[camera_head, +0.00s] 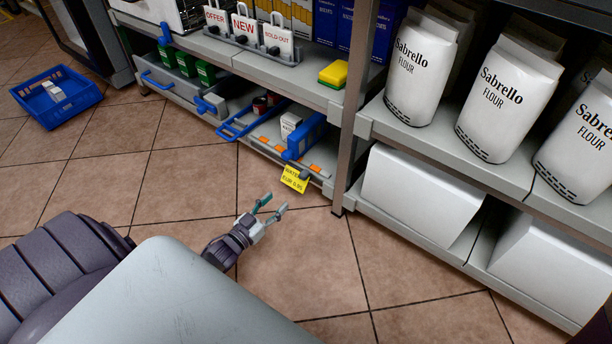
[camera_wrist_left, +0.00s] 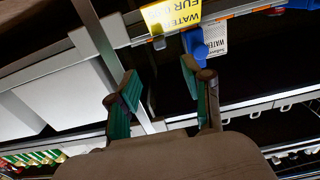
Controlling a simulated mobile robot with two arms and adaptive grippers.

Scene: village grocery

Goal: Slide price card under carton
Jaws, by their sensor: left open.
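The yellow price card (camera_head: 294,179), printed with WATER and a euro price, hangs at the front edge of the low shelf, beside a small dark clip. It also shows upside down at the top of the left wrist view (camera_wrist_left: 172,13). My right gripper is not in view.
A white box (camera_head: 290,123) stands beside the blue carton. A blue-handled pull-out (camera_head: 232,130) is to its left. An upright post (camera_head: 350,130) and shelves with flour bags (camera_head: 508,92) are at the right. A blue crate (camera_head: 57,98) sits on the floor. The tiled floor ahead is clear.

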